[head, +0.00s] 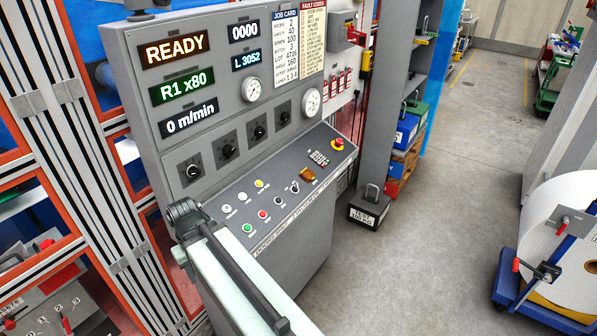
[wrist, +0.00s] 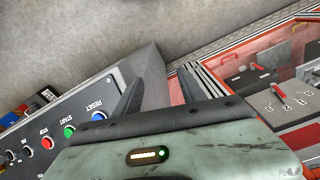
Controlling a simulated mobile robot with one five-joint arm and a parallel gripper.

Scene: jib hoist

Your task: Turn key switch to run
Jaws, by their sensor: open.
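The console (head: 300,215) has a sloped panel with a row of buttons and small switches. The likely key switch (head: 295,187) is a small dark and silver switch right of a black knob (head: 278,200); its setting is too small to read. My gripper (wrist: 158,85) is open and empty, its two dark fingers apart. In the head view my gripper (head: 183,216) is at the console's left end, well away from the switch. The wrist view shows the blue reset button (wrist: 98,116), green start button (wrist: 70,131), red stop button (wrist: 47,143) and a black knob (wrist: 24,155).
The upright display panel (head: 180,60) with gauges and knobs reads READY. A red emergency button (head: 338,143) is at the panel's right end. A paper roll (head: 565,235) is at right; floor between is clear.

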